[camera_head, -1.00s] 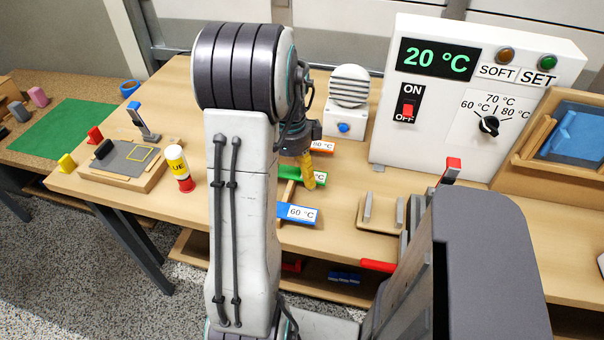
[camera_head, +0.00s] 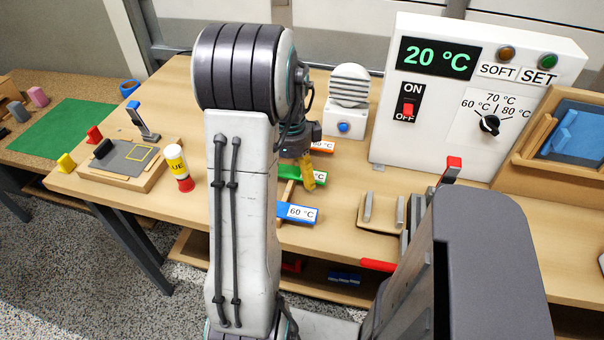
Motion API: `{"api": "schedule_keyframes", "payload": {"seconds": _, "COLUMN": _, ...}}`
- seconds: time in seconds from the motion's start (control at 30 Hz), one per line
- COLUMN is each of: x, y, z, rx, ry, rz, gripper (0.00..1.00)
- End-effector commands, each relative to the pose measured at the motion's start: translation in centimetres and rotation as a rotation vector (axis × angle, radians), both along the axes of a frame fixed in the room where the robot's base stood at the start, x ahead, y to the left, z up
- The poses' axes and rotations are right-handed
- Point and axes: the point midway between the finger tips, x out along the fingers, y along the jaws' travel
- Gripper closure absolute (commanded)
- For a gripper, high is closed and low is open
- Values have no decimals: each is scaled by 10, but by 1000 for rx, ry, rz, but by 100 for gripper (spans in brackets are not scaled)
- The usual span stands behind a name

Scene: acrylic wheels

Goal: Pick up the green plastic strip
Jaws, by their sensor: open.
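The green plastic strip (camera_head: 318,178) lies on a small wooden rack on the table, between an orange strip (camera_head: 322,146) behind it and a blue strip (camera_head: 300,213) marked 60 °C in front. My arm hides the left part of the rack. A white label shows on the green strip, partly covered by my gripper. My gripper (camera_head: 308,184) points down with its yellow fingers at the green strip. It is open. Whether the fingers touch the strip cannot be told.
A white control box (camera_head: 470,95) reading 20 °C stands behind on the right. A white round-topped device (camera_head: 347,100) stands behind the rack. A jig with upright metal plates (camera_head: 383,210) is to the right. A glue bottle (camera_head: 178,165) and a wooden fixture (camera_head: 127,165) are left.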

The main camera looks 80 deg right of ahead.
Motion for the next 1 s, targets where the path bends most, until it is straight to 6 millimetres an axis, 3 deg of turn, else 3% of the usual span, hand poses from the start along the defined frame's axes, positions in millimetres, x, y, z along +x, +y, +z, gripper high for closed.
{"api": "schedule_keyframes", "payload": {"seconds": 0.73, "x": 0, "y": 4, "z": -3, "rx": 17, "ry": 2, "rz": 0, "gripper": 84}}
{"api": "schedule_keyframes", "payload": {"seconds": 1.0, "x": 0, "y": 4, "z": -4, "rx": 18, "ry": 2, "rz": 0, "gripper": 85}}
